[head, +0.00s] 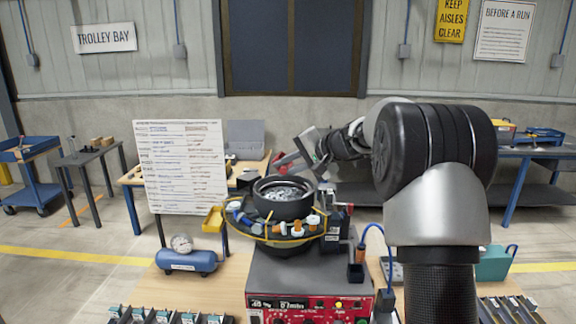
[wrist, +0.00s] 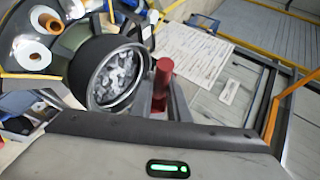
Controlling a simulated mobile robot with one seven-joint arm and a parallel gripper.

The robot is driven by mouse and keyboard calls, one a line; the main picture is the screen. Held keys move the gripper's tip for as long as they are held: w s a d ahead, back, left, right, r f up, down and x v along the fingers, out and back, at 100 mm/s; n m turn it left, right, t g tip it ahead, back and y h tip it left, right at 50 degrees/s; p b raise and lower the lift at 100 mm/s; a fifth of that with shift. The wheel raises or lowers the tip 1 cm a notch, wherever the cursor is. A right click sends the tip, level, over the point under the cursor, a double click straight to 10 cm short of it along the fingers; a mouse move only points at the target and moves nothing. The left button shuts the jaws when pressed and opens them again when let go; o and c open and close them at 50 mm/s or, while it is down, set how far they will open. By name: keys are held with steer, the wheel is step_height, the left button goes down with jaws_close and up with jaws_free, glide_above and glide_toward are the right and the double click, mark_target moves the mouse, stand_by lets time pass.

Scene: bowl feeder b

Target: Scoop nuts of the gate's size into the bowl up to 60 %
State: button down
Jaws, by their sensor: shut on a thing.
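The dark round bowl (head: 283,207) stands on top of the feeder, with many small silvery nuts (head: 284,192) inside. In the wrist view the bowl (wrist: 92,62) is left of centre, and its nuts (wrist: 118,76) show within a bright rim. My gripper (head: 293,161) is above the bowl's back right side, shut on a red handle (wrist: 162,78), perhaps the scoop's. The red part also shows in the head view (head: 284,159), left of the gripper. I cannot make out a scoop pan. The gate's size cannot be read.
A yellow-edged dark ring (head: 262,237) with orange and white parts surrounds the bowl's base. The red control panel (head: 309,309) is below. A white notice board (head: 181,166) stands left, and a blue air tank (head: 186,262) lies before it. A black device (head: 337,222) stands close right.

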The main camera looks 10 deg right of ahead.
steer(key=r+g+h, duration=0.1)
steer(key=h, duration=0.1)
steer(key=a+r+n+g+h, duration=0.1)
steer(key=h, duration=0.2)
steer(key=w+a+r+n+g+h, duration=0.1)
steer(key=r+g+h, duration=0.1)
steer(key=shift+a+h, duration=0.25)
steer(key=shift+h, duration=0.15)
steer(key=shift+r, duration=0.1)
steer(key=shift+s, duration=0.15)
stand_by(2.1)
